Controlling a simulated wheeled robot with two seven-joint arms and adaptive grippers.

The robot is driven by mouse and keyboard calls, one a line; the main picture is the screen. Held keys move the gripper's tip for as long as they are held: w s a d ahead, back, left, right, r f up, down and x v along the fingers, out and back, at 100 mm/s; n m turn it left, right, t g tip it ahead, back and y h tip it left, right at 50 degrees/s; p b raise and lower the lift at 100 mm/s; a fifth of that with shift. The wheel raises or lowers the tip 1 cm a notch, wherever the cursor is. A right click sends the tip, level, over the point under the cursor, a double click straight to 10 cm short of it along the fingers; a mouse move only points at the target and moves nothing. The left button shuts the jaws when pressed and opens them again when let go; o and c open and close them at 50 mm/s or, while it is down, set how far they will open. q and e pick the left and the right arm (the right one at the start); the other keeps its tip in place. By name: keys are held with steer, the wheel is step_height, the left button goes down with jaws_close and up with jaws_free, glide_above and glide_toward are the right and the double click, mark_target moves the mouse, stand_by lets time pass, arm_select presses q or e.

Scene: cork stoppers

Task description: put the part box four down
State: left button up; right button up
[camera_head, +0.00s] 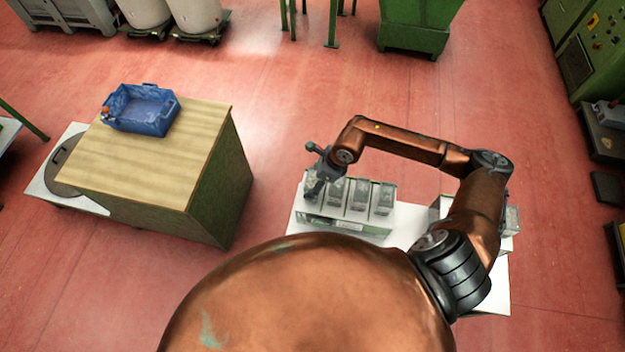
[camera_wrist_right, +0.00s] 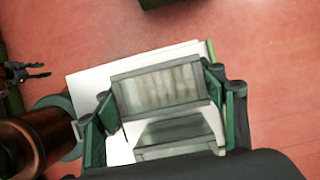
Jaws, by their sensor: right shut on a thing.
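My right gripper (camera_head: 316,178) reaches over the left end of a row of clear-fronted grey part boxes on a white table (camera_head: 410,222). In the right wrist view, the gripper (camera_wrist_right: 168,108) is shut on a grey part box (camera_wrist_right: 160,87) with a translucent panel, its fingers at the box's two sides. Which box is number four cannot be read. Whether the held box touches the surface below cannot be told. In the wrist view a small dark two-pronged shape (camera_wrist_right: 25,71) at the left edge may be my left gripper; its state is unclear.
Other part boxes (camera_head: 358,196) stand in the row to the right of the gripper, above a green-grey labelled front (camera_head: 345,225). More boxes (camera_head: 511,218) stand at the table's right, behind my arm. A wood-topped cabinet (camera_head: 170,165) with a blue crate (camera_head: 138,122) stands at left.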

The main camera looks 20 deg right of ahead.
steer(key=shift+f, duration=0.3)
steer(key=o, duration=1.2)
steer(key=shift+r, duration=0.25)
steer(key=shift+b+v, duration=1.5)
steer(key=shift+v, duration=4.4)
